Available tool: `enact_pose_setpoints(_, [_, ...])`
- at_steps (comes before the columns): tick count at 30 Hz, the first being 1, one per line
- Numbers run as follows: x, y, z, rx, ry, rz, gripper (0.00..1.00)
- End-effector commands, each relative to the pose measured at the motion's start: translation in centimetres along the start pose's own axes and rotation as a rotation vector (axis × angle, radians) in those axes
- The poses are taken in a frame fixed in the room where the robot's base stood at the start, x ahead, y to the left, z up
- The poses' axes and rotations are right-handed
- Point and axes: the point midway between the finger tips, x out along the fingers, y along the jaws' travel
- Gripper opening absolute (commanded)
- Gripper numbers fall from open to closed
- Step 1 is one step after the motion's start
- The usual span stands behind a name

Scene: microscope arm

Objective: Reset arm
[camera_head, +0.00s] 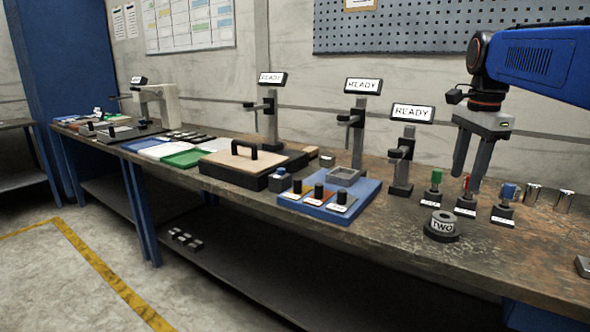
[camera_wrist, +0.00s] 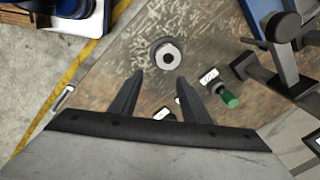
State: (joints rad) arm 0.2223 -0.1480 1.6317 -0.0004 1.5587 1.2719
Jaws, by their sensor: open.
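My gripper (camera_head: 467,180) hangs fingers-down over the right part of the bench, open and empty. Its two apart fingers also show in the wrist view (camera_wrist: 160,77). In the head view the fingers overlap the area around the red-topped block (camera_head: 466,196). A green-topped block (camera_head: 434,188) stands left of it and a blue-topped block (camera_head: 505,206) right. A round dial-like piece marked TWO (camera_head: 443,227) lies in front; the wrist view shows a round ringed piece (camera_wrist: 168,54) beyond the fingertips. A dark stand with a READY sign (camera_head: 412,113) is left of the gripper. No thing is identifiable as a microscope arm.
Two more READY stands (camera_head: 268,110) (camera_head: 361,120) rise along the bench back. A blue tray (camera_head: 318,208) with labelled knobs and a board with a black handle (camera_head: 252,165) lie left. Metal cylinders (camera_head: 532,193) stand right. The front right bench top (camera_head: 510,262) is clear.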

Motion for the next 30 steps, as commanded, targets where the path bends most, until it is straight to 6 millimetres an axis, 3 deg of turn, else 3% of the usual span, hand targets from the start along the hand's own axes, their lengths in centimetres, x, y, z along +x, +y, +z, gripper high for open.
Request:
enact_pose_setpoints(8, [4.2, 6.9, 4.7, -0.405, 0.032, -0.082, 0.43])
enact_pose_setpoints(15, [9.1, 12.9, 8.1, -0.761, 0.079, -0.147, 0.43])
enact_pose_setpoints(24, [16.6, 20.4, 11.2, -1.194, 0.165, -0.217, 0.43])
enact_pose_setpoints(30, [20.7, 23.8, 12.4, -1.402, 0.219, -0.246, 0.43])
